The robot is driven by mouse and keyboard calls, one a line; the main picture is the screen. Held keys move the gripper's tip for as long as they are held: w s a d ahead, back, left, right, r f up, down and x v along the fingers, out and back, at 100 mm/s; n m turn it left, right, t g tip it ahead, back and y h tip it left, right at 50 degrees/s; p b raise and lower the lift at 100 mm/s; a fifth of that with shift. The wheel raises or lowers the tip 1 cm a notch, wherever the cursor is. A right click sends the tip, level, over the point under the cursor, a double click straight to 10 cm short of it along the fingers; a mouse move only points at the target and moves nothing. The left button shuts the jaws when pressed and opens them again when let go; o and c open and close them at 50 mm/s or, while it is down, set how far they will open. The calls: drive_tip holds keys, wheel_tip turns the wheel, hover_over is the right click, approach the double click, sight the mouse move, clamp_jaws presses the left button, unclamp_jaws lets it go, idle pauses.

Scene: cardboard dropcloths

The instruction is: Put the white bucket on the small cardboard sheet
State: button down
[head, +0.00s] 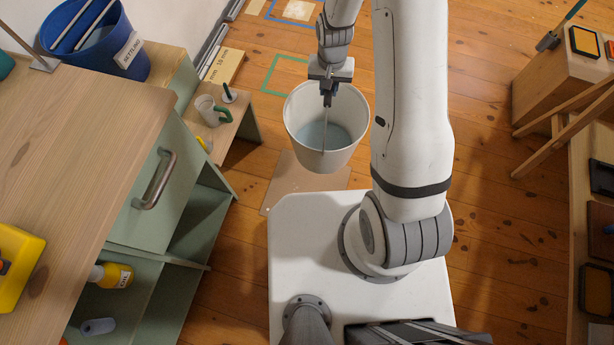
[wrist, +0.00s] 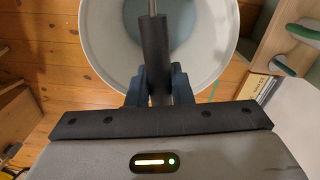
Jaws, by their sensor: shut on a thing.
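The white bucket (head: 344,158) hangs upright from its thin wire handle, and its pale bluish inside shows from above. My gripper (head: 328,90) is shut on the dark grip of that handle. In the wrist view my gripper's blue fingers (wrist: 157,85) close around the dark grip, with the bucket (wrist: 100,20) beyond them. A brown cardboard sheet (head: 285,188) lies on the floor below and left of the bucket, partly hidden by the bucket and my white base. I cannot tell exactly how high the bucket hangs.
A green cabinet with a wooden top (head: 95,130) stands on the left. A low bench (head: 228,128) holds a mug (head: 207,108) near the bucket's left. Green (head: 268,75) and blue outlines mark the floor behind. A wooden trestle stands at right; floor between is clear.

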sight(307, 159)
drive_tip(key=shift+s+a+f+m+b, duration=0.35)
drive_tip(key=shift+s+a+f+b, duration=0.65)
drive_tip(key=shift+f+b, duration=3.6)
drive_tip(key=shift+s+a+f+m+b, duration=0.4)
drive_tip(key=shift+s+a+f+b, duration=1.4)
drive_tip(key=shift+f, duration=4.85)
drive_tip(key=shift+s+a+f+m+b, duration=0.1)
drive_tip(key=shift+a+f+m+b, duration=0.3)
drive_tip(key=shift+f+b, duration=4.55)
drive_tip(key=shift+f+p, duration=0.6)
drive_tip(key=shift+f, duration=0.1)
drive_tip(key=c, duration=1.3)
unclamp_jaws()
drive_tip(key=s+d+r+n+p, duration=0.1)
drive_tip(key=d+r+p, duration=0.15)
drive_tip(key=r, duration=1.15)
drive_tip(key=s+d+r+n+p, duration=0.15)
drive_tip(key=d+r, duration=0.25)
drive_tip(key=r, duration=1.1)
drive_tip(key=s+d+r, duration=0.3)
drive_tip(key=s+r, duration=0.2)
drive_tip(key=r, duration=0.1)
drive_tip(key=s+d+r+n+t, duration=0.1)
drive_tip(key=s+d+r, duration=0.2)
drive_tip(key=s+r, duration=0.2)
drive_tip(key=shift+r+n, duration=0.3)
drive_tip(key=shift+r, duration=0.15)
